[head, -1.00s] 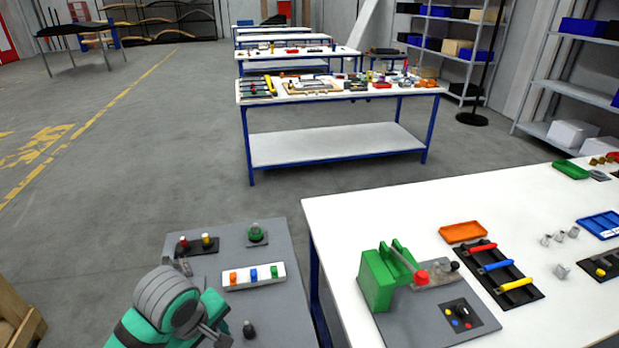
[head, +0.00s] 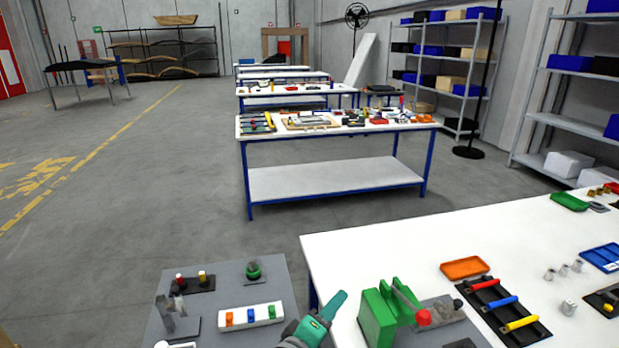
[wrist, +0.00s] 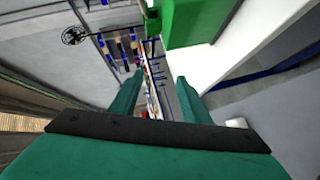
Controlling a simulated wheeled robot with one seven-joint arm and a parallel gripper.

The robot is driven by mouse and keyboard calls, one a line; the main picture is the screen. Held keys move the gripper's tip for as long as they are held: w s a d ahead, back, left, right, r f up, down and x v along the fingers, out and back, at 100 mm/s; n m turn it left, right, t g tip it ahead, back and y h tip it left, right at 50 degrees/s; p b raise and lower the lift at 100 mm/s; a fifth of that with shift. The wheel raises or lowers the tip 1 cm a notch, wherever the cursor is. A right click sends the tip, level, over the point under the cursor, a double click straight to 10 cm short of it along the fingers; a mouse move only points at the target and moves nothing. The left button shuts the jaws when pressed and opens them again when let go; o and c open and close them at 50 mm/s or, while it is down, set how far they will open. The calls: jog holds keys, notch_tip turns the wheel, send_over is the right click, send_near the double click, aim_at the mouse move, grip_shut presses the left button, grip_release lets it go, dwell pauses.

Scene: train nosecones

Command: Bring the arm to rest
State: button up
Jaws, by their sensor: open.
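My gripper (head: 328,312) is teal and shows at the bottom centre of the head view, in front of the gap between the grey board and the white table (head: 420,245). In the wrist view its two fingers (wrist: 158,98) stand apart with nothing between them. A green block of a fixture (head: 378,318) stands just right of the gripper on the white table. A large green part (wrist: 190,22) shows close above the fingers in the wrist view. Most of my arm is below the head view's frame.
A grey board (head: 222,275) with pegs and small coloured blocks lies left of the gripper. An orange tray (head: 465,268) and a dark rack (head: 510,318) with red, blue and yellow handles lie on the right. Open floor (head: 130,215) lies to the left and behind.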

jog(key=s+d+f+n+t+y, duration=0.1)
jog(key=s+f+n+t+y, duration=0.15)
jog(key=s+f+y, duration=0.95)
jog(key=s+a+f+m+h, duration=0.2)
jog(key=s+m, duration=0.3)
jog(key=s, duration=0.9)
jog(key=s+a+f+m+h, duration=0.2)
jog(key=s+m, duration=0.4)
jog(key=s, duration=0.7)
jog(key=shift+s+a+f, duration=0.35)
jog(key=shift+a+f, duration=0.5)
jog(key=shift+a, duration=0.2)
